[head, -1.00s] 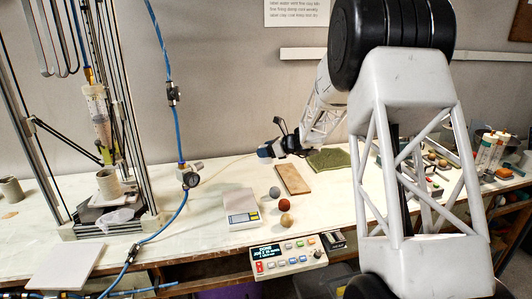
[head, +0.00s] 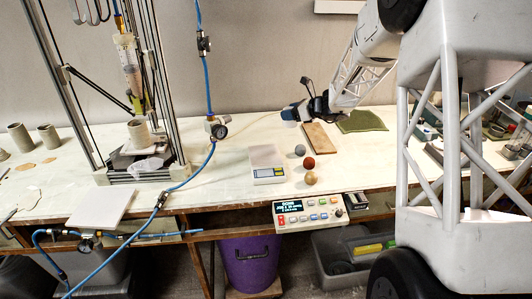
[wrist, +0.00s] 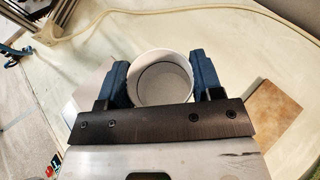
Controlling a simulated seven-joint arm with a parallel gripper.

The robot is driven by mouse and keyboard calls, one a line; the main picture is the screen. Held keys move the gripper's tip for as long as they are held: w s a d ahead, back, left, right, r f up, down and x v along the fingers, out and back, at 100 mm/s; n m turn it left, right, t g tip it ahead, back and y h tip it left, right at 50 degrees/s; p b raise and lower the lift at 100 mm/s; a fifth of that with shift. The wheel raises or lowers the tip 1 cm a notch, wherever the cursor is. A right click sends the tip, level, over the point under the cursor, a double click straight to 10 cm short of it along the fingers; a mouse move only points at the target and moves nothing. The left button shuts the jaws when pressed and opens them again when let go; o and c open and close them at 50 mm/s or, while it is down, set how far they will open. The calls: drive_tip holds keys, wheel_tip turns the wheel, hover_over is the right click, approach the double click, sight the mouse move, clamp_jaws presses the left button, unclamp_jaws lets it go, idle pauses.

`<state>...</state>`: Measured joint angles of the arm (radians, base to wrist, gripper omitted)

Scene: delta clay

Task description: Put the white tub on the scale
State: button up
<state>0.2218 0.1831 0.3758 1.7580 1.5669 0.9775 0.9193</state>
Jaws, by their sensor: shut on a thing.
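The white tub (wrist: 160,78) is an open, round, pale container, seen from above in the wrist view. My gripper (wrist: 162,82) is shut on it, with one blue finger on each side. In the head view my gripper (head: 291,114) is above the back of the table, behind and slightly right of the scale; the tub is too small there to make out well. The scale (head: 268,165) has a bare pale plate and a small display at its front. In the wrist view a pale flat shape left of the left finger may be the scale; I cannot tell.
A wooden board (head: 320,137) lies right of the scale, with a green mat (head: 361,121) beyond. A grey ball (head: 299,150), a reddish ball (head: 309,163) and a tan ball (head: 310,178) stand just right of the scale. A control panel (head: 308,212) is at the front edge.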

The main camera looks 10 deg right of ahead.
drive_tip(key=s+a, duration=0.4)
drive_tip(key=s, duration=0.8)
drive_tip(key=s+a+f, duration=0.1)
drive_tip(key=s+a, duration=0.4)
drive_tip(key=s, duration=0.7)
drive_tip(key=shift+s+a+n+g, duration=0.25)
drive_tip(key=shift+s+n+g, duration=0.05)
drive_tip(key=shift+w+f, duration=0.1)
drive_tip(key=w, duration=0.5)
drive_tip(key=w+a+f, duration=0.1)
drive_tip(key=w, duration=1)
drive_tip(key=shift+a+f, duration=0.15)
drive_tip(key=shift+f, duration=0.05)
drive_tip(key=shift+f, duration=0.1)
drive_tip(key=shift+s+f, duration=0.1)
drive_tip(key=shift+f, duration=1.6)
drive_tip(key=shift+f, duration=0.1)
